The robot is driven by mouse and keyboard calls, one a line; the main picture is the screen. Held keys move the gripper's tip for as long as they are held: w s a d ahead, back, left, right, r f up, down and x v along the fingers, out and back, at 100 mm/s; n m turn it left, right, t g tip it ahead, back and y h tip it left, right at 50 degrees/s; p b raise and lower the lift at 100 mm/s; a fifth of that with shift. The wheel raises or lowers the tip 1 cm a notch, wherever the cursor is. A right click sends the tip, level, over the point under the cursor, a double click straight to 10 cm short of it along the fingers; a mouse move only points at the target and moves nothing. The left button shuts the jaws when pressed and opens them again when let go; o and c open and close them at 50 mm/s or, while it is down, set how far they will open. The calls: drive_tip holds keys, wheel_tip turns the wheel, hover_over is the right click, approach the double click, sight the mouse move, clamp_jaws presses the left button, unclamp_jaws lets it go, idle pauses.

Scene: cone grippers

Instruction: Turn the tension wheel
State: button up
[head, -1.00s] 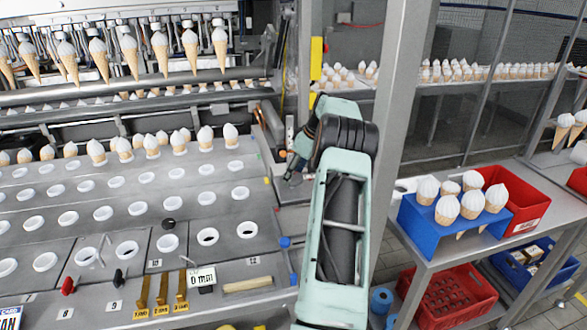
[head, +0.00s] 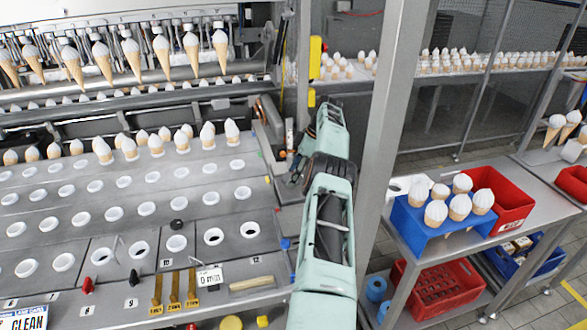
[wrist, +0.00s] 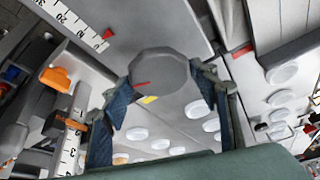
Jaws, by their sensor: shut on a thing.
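The tension wheel (wrist: 160,72) is a grey, many-sided knob with a small red mark, in the upper middle of the wrist view. My gripper (wrist: 165,92) has its dark blue finger pads on either side of it, closed on it. In the head view my gripper (head: 291,170) is at the right end of the cone machine, low beside its frame. The arm hides most of it there, and I cannot make out the wheel in that view.
A ruler scale (wrist: 75,22) and an orange clamp (wrist: 56,79) lie left of the wheel in the wrist view. The holed cone plate (head: 110,185) spreads left of the arm.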

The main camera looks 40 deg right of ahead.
drive_tip(key=shift+w+r+p, duration=0.1)
drive_tip(key=shift+p, duration=0.25)
idle(0.3)
drive_tip(key=o, duration=1.1)
drive_tip(key=b, duration=0.3)
drive_tip(key=shift+f, duration=0.25)
drive_tip(key=shift+m+b, duration=0.5)
drive_tip(key=shift+b, duration=0.55)
